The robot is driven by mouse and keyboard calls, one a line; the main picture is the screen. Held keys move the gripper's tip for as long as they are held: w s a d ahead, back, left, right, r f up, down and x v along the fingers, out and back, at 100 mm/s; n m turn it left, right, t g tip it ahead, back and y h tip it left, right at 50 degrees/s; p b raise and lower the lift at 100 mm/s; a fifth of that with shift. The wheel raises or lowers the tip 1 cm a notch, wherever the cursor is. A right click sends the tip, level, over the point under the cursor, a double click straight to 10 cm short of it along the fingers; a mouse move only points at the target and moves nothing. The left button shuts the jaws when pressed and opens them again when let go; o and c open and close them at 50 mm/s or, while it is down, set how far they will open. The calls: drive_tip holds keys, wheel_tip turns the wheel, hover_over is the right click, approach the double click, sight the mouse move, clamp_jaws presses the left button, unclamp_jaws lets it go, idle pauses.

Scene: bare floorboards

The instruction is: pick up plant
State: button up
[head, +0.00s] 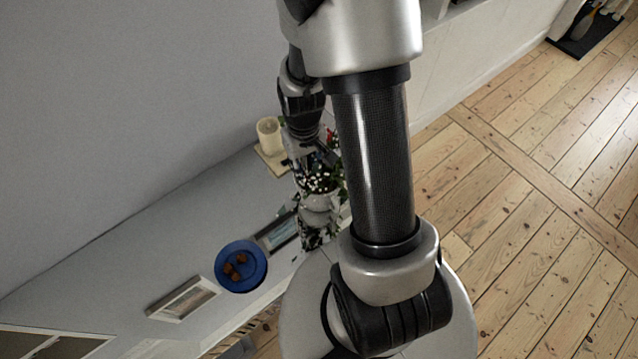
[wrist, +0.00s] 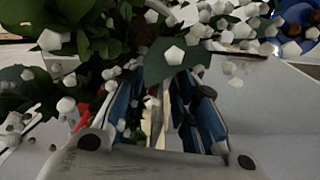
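The plant has dark green leaves and small white and red blooms in the head view (head: 318,180). It stands in a pale pot at the shelf's right edge, partly hidden by my arm. In the wrist view, its leaves and white flowers (wrist: 175,54) fill the top and left and overlap my fingers. My gripper (wrist: 158,85) is at the plant, its two blue-padded fingers angled inward with a gap between them. Thin stems and flowers show in that gap. The fingertips are covered by foliage, so I cannot tell whether they grip anything.
A blue bowl (head: 241,267) with several brown items sits on the shelf left of the plant. Picture frames (head: 183,297) lie near it. A cream candle (head: 269,135) on a plate stands behind the plant. A grey wall runs along the shelf; floorboards at right are open.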

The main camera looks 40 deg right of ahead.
clamp_jaws()
drive_tip(key=shift+w+r, duration=0.1)
idle(0.8)
